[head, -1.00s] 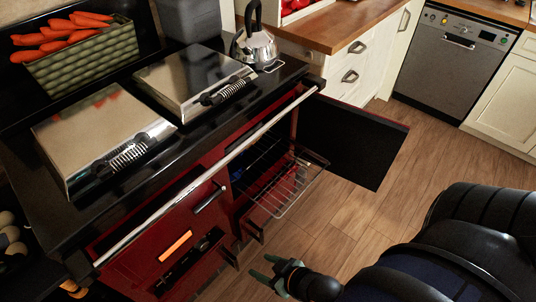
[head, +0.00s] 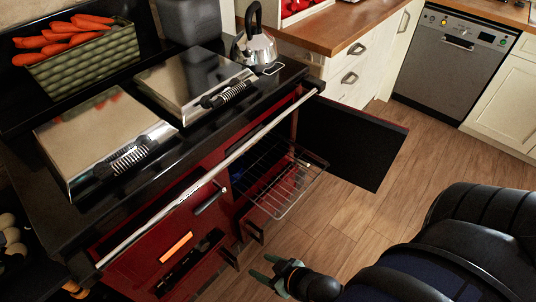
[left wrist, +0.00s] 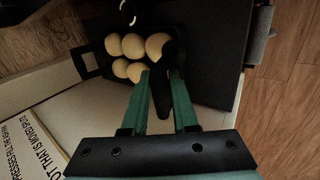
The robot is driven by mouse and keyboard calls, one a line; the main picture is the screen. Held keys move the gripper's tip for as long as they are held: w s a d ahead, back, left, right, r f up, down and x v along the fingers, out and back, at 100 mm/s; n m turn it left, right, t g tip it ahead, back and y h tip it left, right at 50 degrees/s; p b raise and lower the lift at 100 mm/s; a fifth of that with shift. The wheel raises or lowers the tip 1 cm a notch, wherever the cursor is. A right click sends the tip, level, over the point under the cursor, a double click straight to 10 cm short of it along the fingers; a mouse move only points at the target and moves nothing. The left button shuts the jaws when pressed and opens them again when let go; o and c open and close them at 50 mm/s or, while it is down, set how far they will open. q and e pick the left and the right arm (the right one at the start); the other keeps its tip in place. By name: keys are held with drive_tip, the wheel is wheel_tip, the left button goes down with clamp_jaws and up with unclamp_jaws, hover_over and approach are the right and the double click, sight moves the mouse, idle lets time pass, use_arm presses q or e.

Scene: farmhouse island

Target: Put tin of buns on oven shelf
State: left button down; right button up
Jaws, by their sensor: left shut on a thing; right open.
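The tin of buns is a dark tin (left wrist: 100,62) holding several pale round buns (left wrist: 133,46) in the left wrist view. Some buns (head: 12,235) also show at the left edge of the head view, left of the range. My left gripper (left wrist: 160,84) has its green fingers shut on the near, dark handle of the tin. It is not clearly visible in the head view. The oven shelf is a wire rack (head: 296,190) sticking out of the open red oven. My right gripper (head: 266,273) is open and empty, low over the floor below the shelf.
The oven door (head: 350,143) stands open to the right of the shelf. A metal rail (head: 215,170) runs along the range front. The range top holds two lidded hotplates, a kettle (head: 255,46) and a carrot basket (head: 82,60). Wooden floor (head: 385,225) is clear right of the oven.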

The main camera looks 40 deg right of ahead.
use_arm(q)
drive_tip(key=shift+w+r+p, duration=0.1)
drive_tip(key=shift+r+p, duration=0.75)
drive_tip(key=shift+r, duration=1.05)
drive_tip(key=shift+f, duration=0.1)
